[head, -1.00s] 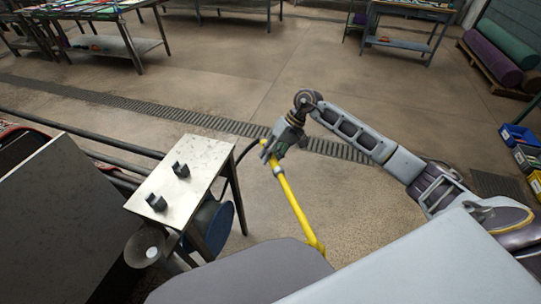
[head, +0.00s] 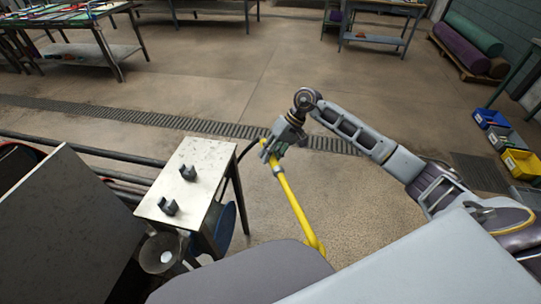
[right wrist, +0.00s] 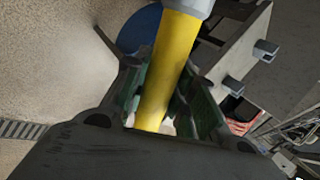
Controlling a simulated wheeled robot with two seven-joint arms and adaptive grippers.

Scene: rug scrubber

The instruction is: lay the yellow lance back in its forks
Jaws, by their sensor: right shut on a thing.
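The yellow lance (head: 293,203) is a long yellow tube that hangs at a slant over the floor, to the right of the small table (head: 212,158). My right gripper (head: 272,150) is shut on it near its upper end. In the right wrist view the lance (right wrist: 171,65) runs between the green-lined fingers (right wrist: 165,105). Two dark forks stand on the table top, the far fork (head: 189,172) and the near fork (head: 168,206). Both are empty. The forks also show in the right wrist view, at its upper right (right wrist: 264,50). My left gripper is not in view.
A dark hose (head: 241,158) runs from the lance's upper end towards the table. A blue round drum (head: 226,228) stands under the table. A large dark panel (head: 60,225) and rails (head: 90,152) are at the left. Open floor lies beyond, with a drain grate (head: 130,116).

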